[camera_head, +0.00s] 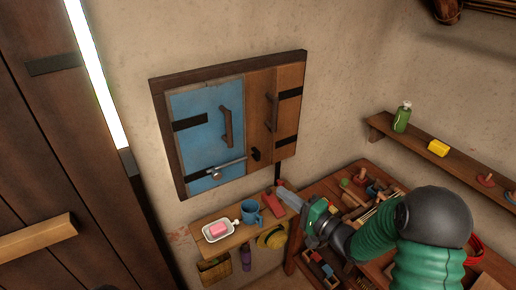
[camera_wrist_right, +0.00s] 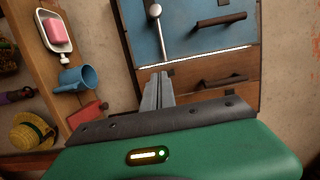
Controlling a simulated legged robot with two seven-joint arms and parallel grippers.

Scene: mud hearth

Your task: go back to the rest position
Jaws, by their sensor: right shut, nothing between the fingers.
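My right gripper (camera_head: 291,200) reaches in from the lower right of the head view, on a green and dark grey arm. Its fingers are shut and empty, near the right end of the small wall shelf and below the wall cabinet. In the right wrist view the closed fingers (camera_wrist_right: 157,90) point toward the cabinet and appear apart from it. The cabinet has a blue door (camera_head: 209,123) with a metal bolt (camera_head: 228,168) and a brown wooden door (camera_head: 274,112); both look shut. My left gripper is not in view.
The small shelf (camera_head: 241,235) holds a white dish (camera_head: 207,237) with pink soap (camera_head: 218,228) and a blue mug (camera_head: 251,212). A yellow straw hat (camera_head: 272,237) hangs below. A cluttered workbench (camera_head: 326,183) stands right. A wall shelf (camera_head: 460,163) holds a green bottle (camera_head: 402,117). A wooden door (camera_head: 60,150) stands left.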

